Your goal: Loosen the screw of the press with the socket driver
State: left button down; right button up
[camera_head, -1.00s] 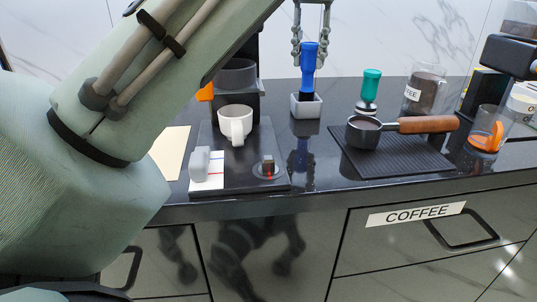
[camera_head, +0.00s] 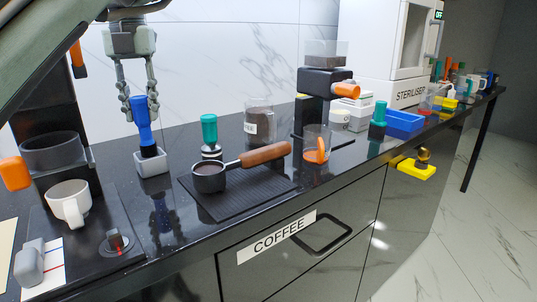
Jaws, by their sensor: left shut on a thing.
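A blue-handled tool (camera_head: 144,125), which looks like the socket driver, stands upright with its lower end in or on a small white block (camera_head: 152,164). My left gripper (camera_head: 140,110) comes down from above, with its fingers closed around the upper part of the handle. The tool's tip is hidden at the block. A black machine (camera_head: 72,154) with a grey round bowl and an orange knob stands at the left, a white cup on its base. I cannot tell which thing is the press, and its screw cannot be made out. My right gripper is out of view.
A portafilter (camera_head: 210,178) lies on a black ribbed mat (camera_head: 243,197), by a green-handled tamper (camera_head: 209,132). A coffee jar (camera_head: 259,124), a grinder (camera_head: 322,84), a steriliser (camera_head: 395,50) and a blue tray (camera_head: 404,121) stand farther right. A yellow item (camera_head: 414,168) sticks out at the counter's front.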

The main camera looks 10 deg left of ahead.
aim_at(144, 124)
pick_arm(q)
notch_tip(144, 124, down, 4)
jog(key=b, duration=0.2)
jog(key=shift+b, duration=0.3)
jog(key=shift+r+p, duration=0.45)
jog(key=shift+r, duration=0.2)
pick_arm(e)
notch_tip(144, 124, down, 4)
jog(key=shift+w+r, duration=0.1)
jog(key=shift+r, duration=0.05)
